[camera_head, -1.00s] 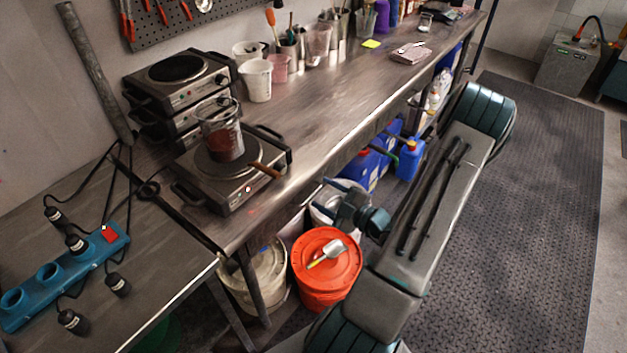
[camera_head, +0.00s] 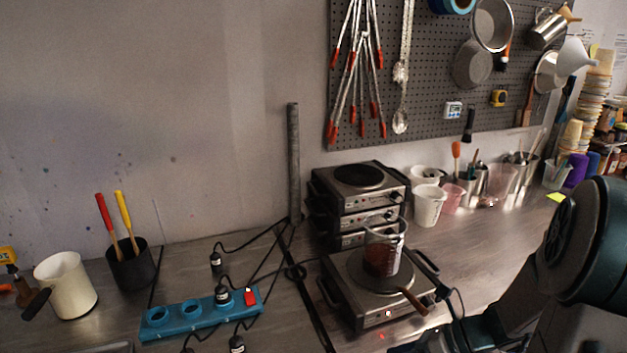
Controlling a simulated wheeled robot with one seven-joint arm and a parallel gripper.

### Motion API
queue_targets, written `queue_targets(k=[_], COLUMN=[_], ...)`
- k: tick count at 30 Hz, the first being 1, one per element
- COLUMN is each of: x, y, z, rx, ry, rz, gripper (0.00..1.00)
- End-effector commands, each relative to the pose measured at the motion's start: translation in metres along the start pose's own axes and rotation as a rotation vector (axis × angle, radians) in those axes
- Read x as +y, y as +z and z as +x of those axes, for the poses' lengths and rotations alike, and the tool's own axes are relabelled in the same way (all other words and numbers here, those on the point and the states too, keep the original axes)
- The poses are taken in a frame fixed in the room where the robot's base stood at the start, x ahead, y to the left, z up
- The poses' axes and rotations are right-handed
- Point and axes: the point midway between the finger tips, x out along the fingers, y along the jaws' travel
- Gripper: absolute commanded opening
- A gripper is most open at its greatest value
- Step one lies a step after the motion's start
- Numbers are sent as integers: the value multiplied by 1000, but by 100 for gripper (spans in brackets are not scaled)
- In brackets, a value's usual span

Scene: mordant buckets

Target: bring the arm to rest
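My arm (camera_head: 590,245) fills the lower right of the head view, dark teal and grey. My gripper (camera_head: 415,346) shows only in part at the bottom edge, in front of the bench and the hotplate; its fingers are mostly cut off, so I cannot see whether they are open or hold anything. The single hotplate (camera_head: 345,307) stands on the steel bench, with a glass beaker of dark red liquid (camera_head: 381,260) on its round plate. A wooden handle (camera_head: 413,301) sticks out over the hotplate's right front edge.
Stacked hotplates (camera_head: 345,210) stand behind. A blue power strip (camera_head: 180,319) with black cords lies to the left. A white jug (camera_head: 68,285) and a black pot (camera_head: 131,265) with red and yellow handles stand at far left. Cups line the back; tools hang on a pegboard (camera_head: 425,90).

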Motion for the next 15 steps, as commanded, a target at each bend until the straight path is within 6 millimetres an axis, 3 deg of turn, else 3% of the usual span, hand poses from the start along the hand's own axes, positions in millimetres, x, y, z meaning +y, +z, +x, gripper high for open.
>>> queue_targets(k=[6,15], x=[47,86], y=[-6,-6], z=[0,-26], rx=[349,801], ry=[2,106], rz=[-679,-1595], gripper=[55,55])
